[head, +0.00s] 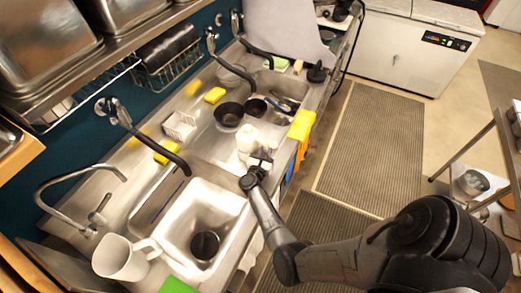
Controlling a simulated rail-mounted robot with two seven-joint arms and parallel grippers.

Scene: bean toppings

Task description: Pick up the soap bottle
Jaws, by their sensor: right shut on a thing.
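The soap bottle (245,137) is pale and white and stands out near the right end of my right arm, on the counter strip between the sinks. My right gripper (261,160) is at the bottle's near side and is shut on it. The gripper covers the lower part of the bottle, so I cannot tell whether its base touches the counter. My left gripper is not in view.
A sink basin (181,224) with a dark bowl (205,245) lies nearer. A white pitcher (122,258) stands at the lower left. Dark pans (229,114) lie beyond the bottle. Yellow sponges (214,95) and a yellow cloth (302,125) lie around the counter.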

